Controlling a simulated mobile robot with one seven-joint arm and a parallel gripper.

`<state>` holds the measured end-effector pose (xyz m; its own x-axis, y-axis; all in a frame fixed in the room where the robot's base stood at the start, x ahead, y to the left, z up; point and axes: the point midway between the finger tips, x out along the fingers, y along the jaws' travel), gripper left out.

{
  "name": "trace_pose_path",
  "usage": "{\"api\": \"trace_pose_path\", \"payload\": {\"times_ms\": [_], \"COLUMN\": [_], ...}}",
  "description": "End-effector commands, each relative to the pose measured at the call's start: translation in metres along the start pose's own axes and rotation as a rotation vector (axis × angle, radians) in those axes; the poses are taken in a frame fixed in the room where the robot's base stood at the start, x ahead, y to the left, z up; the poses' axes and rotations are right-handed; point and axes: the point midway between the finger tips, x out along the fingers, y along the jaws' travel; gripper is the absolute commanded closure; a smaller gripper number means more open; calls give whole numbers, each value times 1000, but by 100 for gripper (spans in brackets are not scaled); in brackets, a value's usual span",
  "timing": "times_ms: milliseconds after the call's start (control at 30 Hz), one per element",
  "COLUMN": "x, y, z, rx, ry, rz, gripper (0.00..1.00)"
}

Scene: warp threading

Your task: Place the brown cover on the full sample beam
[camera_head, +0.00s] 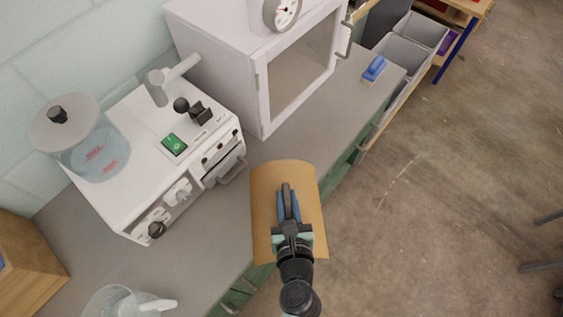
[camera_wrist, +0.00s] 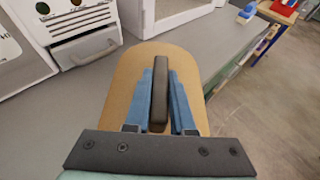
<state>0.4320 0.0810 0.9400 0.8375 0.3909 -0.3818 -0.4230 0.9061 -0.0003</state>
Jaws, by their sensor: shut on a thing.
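The brown cover (camera_head: 262,218) is a curved tan sheet with a dark bar handle along its middle. My gripper (camera_head: 287,197) is shut on this handle, one blue finger on each side. In the head view the cover overlaps the front edge of the grey counter (camera_head: 310,125) and appears held above it. In the wrist view the cover (camera_wrist: 123,92) extends under and past the fingers (camera_wrist: 160,88). I cannot make out the full sample beam in either view. The underside of the cover is hidden.
A white device with a green switch (camera_head: 174,144) and a glass jar (camera_head: 98,152) stand left. A white cabinet (camera_head: 253,72) stands behind. A clear jug (camera_head: 122,303), wooden box (camera_head: 28,262) and blue brush (camera_head: 373,70) are on the counter. Open floor lies right.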

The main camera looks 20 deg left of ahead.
Motion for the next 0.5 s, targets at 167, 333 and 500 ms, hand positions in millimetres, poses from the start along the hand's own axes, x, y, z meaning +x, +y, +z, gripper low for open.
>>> {"api": "trace_pose_path", "payload": {"times_ms": [167,333,500], "x": [31,42,62], "y": [0,0,0], "z": [15,18,28], "rx": [0,0,-2], "ry": [-2,-1,-3], "rz": [1,1,2], "gripper": [100,100,100]}}
